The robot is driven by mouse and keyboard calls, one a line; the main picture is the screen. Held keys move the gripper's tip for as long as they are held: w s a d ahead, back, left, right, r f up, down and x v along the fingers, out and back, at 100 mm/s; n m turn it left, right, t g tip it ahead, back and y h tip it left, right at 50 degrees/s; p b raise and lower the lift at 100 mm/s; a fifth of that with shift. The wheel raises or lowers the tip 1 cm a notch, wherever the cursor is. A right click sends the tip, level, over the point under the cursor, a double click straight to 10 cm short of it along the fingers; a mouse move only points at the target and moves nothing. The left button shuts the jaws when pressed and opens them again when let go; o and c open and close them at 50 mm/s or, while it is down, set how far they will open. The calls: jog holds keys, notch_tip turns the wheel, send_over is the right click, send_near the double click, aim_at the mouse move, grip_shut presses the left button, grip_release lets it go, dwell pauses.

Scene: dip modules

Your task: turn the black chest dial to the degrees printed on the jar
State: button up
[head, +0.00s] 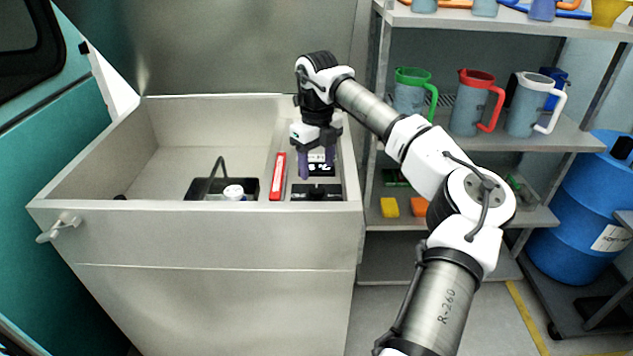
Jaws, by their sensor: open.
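A pale grey open chest (200,236) stands at left, with a light lever (59,228) on its front left. A small black knob-like thing (120,197) shows at the inner front edge; I cannot tell if it is the dial. A small jar with a white top (233,192) sits in a black tray (200,189) with a handle; no print on it is readable. My gripper (317,167) points down at the right end of the chest, its purple fingers apart and empty. Behind and below them are black items, one with white marks (320,168), one plain (316,191).
A red upright strip (278,177) stands between the tray and the right compartment. A shelf rack (490,138) with several coloured jugs stands at right, a blue barrel (585,215) beyond it.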

aim_at(317, 189)
notch_tip(317, 189, down, 6)
jog(key=shift+f+p, duration=0.25)
jog(key=shift+p, duration=0.2)
jog(key=c, duration=1)
